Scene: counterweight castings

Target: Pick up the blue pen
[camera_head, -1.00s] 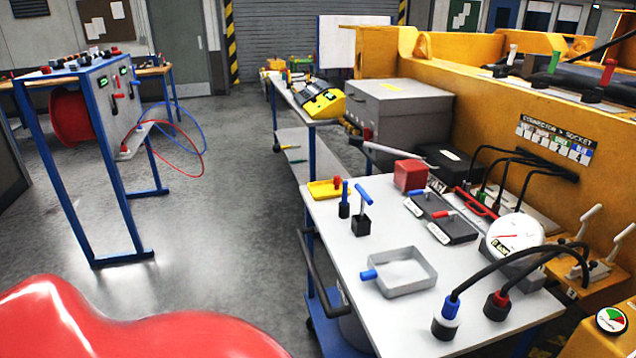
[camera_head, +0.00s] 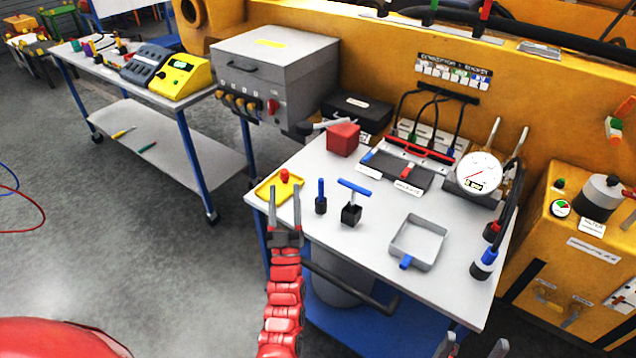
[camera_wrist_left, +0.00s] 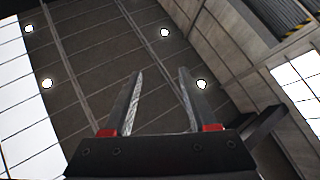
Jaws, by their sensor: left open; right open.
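A slim upright blue piece (camera_head: 321,188) with a black lower part stands on the grey-topped cart (camera_head: 300,228); it may be the blue pen, though I cannot tell for sure. A blue T-handle (camera_head: 354,187) on a black block stands just right of it. My left gripper (camera_head: 285,195) is open, empty and pointing up, left of the slim blue piece and apart from it. In the left wrist view its open fingers (camera_wrist_left: 157,95) show only ceiling and walls behind. The fingertips of my right gripper (camera_head: 474,345) show at the bottom edge, apart and empty.
A yellow tray (camera_head: 262,190) with a red knob lies near my left gripper. A grey square tray (camera_head: 440,240), a red cube (camera_head: 343,138) and a white dial gauge (camera_head: 479,172) share the cart top. A dark handle bar (camera_head: 345,288) runs along the cart's front.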

